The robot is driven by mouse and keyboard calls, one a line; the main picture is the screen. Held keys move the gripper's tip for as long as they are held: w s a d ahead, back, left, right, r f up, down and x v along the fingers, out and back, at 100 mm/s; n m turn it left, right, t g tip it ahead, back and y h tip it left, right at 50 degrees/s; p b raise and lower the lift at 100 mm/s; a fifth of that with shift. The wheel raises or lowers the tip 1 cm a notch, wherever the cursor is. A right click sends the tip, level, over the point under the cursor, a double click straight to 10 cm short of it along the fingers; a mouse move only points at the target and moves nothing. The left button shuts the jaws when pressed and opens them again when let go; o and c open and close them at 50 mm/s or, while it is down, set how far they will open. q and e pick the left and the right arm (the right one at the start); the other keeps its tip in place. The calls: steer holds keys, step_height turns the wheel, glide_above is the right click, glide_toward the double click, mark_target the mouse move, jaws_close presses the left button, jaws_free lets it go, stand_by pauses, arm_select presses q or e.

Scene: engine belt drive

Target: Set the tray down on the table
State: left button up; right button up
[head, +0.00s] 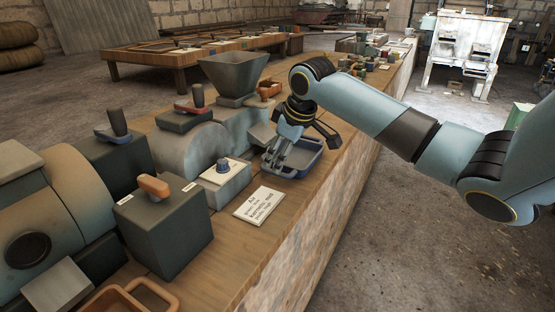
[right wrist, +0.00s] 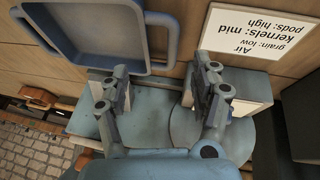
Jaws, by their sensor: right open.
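The blue tray (head: 308,163) has raised walls and appears to rest on the wooden table (head: 238,262) near its front edge, beside the grey-blue machine. In the right wrist view the tray (right wrist: 95,35) looks empty, with a blue loop handle (right wrist: 161,42) on its side. My right gripper (head: 287,152) is over the tray's near side in the head view. Its fingers are spread and empty in the right wrist view (right wrist: 165,85), with the handle just beyond the gap between them. The fingers look apart from the handle. My left gripper is out of view.
The machine's grey hopper (head: 234,75) stands behind the tray. A grey lever box (head: 165,225) stands farther left. Open floor lies right of the table.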

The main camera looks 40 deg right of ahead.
steer(key=p+v, duration=0.1)
steer(key=v, duration=0.5)
steer(key=shift+s+r, duration=0.2)
steer(key=shift+r, duration=0.2)
